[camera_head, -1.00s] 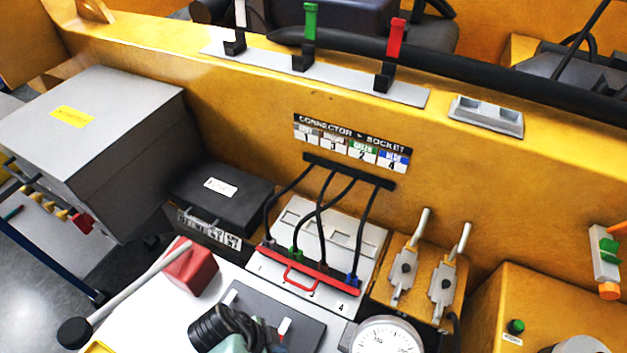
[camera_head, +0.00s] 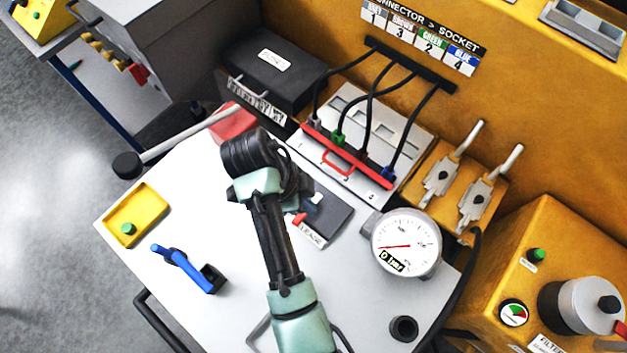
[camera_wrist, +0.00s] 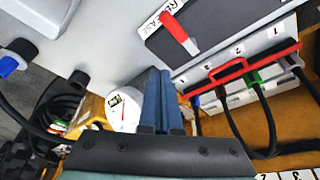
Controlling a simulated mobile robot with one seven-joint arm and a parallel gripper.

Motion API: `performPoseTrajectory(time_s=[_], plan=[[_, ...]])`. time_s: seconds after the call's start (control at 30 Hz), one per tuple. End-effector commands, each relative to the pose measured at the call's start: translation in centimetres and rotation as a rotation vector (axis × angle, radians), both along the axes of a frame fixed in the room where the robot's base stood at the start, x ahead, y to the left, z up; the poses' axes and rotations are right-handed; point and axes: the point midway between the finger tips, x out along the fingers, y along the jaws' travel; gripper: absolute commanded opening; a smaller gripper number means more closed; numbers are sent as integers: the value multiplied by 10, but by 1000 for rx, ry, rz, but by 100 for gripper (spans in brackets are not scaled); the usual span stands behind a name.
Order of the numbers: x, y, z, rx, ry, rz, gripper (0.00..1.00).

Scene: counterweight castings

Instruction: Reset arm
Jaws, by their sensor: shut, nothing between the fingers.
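My gripper (camera_wrist: 160,72) shows in the wrist view as two blue-grey fingers pressed together with nothing between them. The fingers cannot be made out there. In the wrist view the fingers point past the round gauge (camera_wrist: 124,108) toward the dark plate with the red lever (camera_wrist: 178,32); I see no contact.
The white table (camera_head: 225,290) holds a yellow tray (camera_head: 150,205), a blue handle (camera_head: 185,265) and the pressure gauge (camera_head: 405,243). Behind are the connector block with red bar (camera_head: 340,155) and its cables, two toggle levers (camera_head: 460,180) and a black box (camera_head: 272,72). A yellow filter unit (camera_head: 540,235) stands right.

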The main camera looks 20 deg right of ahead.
Motion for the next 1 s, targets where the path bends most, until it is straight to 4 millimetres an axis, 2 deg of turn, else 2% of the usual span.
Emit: performPoseTrajectory(time_s=[0.2,0.8,0.87,0.97,1.0], plan=[[3,2,11,-1,1,1,0],[3,2,11,-1,1,0,0],[13,2,16,3,-34,36,0],[49,4,37,5,-158,175,0],[68,6,52,-4,-228,256,0]])
